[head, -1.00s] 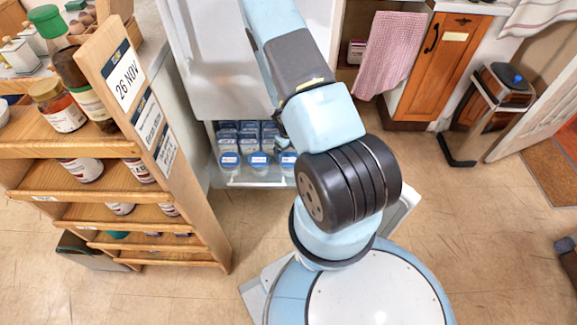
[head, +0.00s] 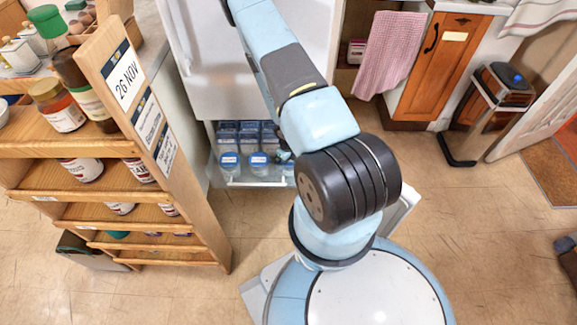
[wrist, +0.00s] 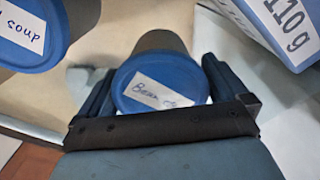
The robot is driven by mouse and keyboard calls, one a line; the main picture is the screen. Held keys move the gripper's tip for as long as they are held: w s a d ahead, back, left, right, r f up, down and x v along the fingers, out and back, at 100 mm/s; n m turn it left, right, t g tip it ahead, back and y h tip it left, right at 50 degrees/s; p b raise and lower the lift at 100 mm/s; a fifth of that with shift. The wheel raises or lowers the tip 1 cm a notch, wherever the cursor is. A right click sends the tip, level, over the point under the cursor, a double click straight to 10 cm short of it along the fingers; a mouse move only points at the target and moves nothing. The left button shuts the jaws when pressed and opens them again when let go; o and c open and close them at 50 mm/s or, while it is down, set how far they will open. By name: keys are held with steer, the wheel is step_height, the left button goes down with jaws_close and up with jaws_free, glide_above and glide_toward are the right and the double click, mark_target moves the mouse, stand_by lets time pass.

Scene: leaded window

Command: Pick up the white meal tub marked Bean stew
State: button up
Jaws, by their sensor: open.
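The tub there is largely hidden too.
Another blue-lidded tub (wrist: 32,32), its label ending in "soup", is close at left. A box marked "110 g" (wrist: 280,28) is close at right. The open drawer (head: 245,182) holds several tubs and boxes. A wooden jar shelf (head: 100,195) stands left.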

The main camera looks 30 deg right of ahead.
steer(key=c, duration=1.1)
